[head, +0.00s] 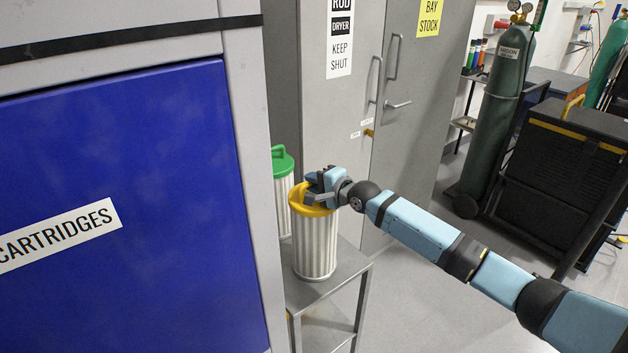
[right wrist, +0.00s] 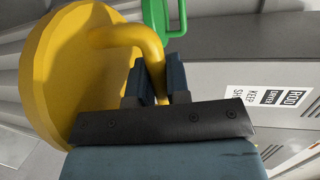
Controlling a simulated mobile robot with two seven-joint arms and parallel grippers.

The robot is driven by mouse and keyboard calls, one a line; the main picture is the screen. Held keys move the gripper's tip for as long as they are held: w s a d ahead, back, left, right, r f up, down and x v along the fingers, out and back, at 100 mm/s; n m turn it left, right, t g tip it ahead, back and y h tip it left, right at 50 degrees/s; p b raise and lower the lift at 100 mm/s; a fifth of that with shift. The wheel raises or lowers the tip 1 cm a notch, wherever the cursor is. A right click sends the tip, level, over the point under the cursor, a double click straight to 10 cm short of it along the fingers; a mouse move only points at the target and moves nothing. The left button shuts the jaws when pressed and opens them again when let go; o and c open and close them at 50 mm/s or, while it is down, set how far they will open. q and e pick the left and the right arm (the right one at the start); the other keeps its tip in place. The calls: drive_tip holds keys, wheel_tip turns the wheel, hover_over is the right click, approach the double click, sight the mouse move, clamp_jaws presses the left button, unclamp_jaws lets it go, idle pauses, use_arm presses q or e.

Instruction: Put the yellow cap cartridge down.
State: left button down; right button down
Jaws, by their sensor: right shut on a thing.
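The yellow cap cartridge (head: 314,240) has a pale ribbed body and a yellow cap with a handle. It is upright at the metal stand, its base at or just above the top shelf; I cannot tell whether it touches. My right gripper (head: 318,190) is at the cap, shut on its handle. In the right wrist view the yellow cap (right wrist: 65,75) fills the left side, and its curved handle passes between the fingers (right wrist: 156,85). My left gripper is not in view.
A green cap cartridge (head: 284,190) stands just behind, partly hidden; its green handle (right wrist: 163,20) shows in the right wrist view. The stand's top (head: 345,267) has little free room. A blue cabinet door (head: 130,170) is at left, grey cabinets (head: 335,110) behind, a gas cylinder (head: 497,110) at right.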

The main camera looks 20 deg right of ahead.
drive_tip(key=c, duration=1.1)
unclamp_jaws()
drive_tip(key=shift+f, duration=0.1)
drive_tip(key=b+v, duration=0.1)
drive_tip(key=v, duration=1.1)
drive_tip(key=s+a+f+n, duration=0.45)
drive_tip(key=s+f, duration=0.35)
drive_tip(key=f, duration=0.4)
drive_tip(key=s+a+f+n+g+h, duration=0.1)
drive_tip(key=s+f+n, duration=0.4)
drive_tip(key=s, duration=0.9)
drive_tip(key=s+a+f+n+g+h, duration=0.1)
drive_tip(key=s+a+f+n+h, duration=0.2)
drive_tip(key=s+f, duration=0.9)
drive_tip(key=s+n, duration=0.2)
drive_tip(key=n, duration=0.1)
drive_tip(key=shift+a+g, duration=0.4)
